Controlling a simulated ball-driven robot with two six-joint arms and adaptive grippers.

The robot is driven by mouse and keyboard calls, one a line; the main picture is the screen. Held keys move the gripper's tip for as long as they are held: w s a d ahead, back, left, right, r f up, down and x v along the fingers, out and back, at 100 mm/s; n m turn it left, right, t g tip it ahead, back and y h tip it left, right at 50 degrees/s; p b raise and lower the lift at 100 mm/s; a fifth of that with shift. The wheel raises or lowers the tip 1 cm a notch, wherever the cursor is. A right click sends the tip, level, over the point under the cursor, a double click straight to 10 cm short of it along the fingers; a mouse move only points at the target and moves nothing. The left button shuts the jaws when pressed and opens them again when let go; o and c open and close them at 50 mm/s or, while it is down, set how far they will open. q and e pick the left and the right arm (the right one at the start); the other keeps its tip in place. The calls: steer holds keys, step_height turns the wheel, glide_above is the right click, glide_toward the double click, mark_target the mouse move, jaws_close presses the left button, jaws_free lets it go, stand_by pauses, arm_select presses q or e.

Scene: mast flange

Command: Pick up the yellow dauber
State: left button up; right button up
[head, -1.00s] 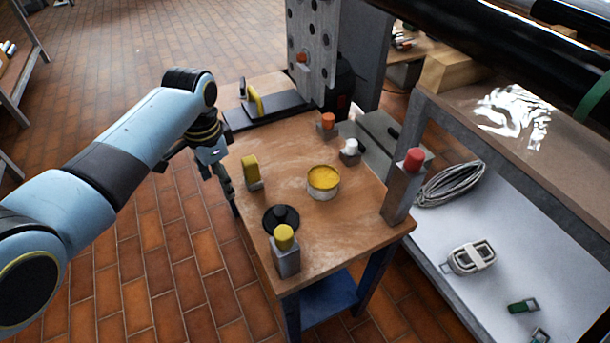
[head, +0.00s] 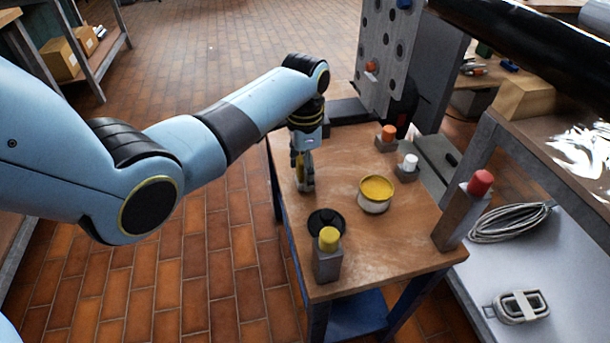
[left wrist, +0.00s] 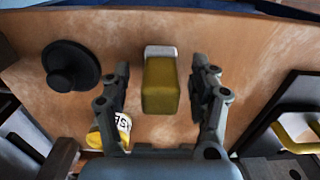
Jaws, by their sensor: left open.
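My left gripper (head: 304,184) is open and points down over the table's left side. My right gripper is not in view.
A black round lid (head: 326,222) and a grey block with a yellow cap (head: 328,258) stand nearer me. An open tin of yellow stuff (head: 375,194) is to the right. Orange-capped (head: 387,138), white-capped (head: 407,168) and red-capped (head: 464,210) blocks stand farther right.

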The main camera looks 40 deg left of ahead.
arm_select(q)
steer(key=shift+f, duration=0.6)
steer(key=c, duration=1.2)
steer(key=shift+r, duration=0.2)
steer(key=shift+c, duration=0.2)
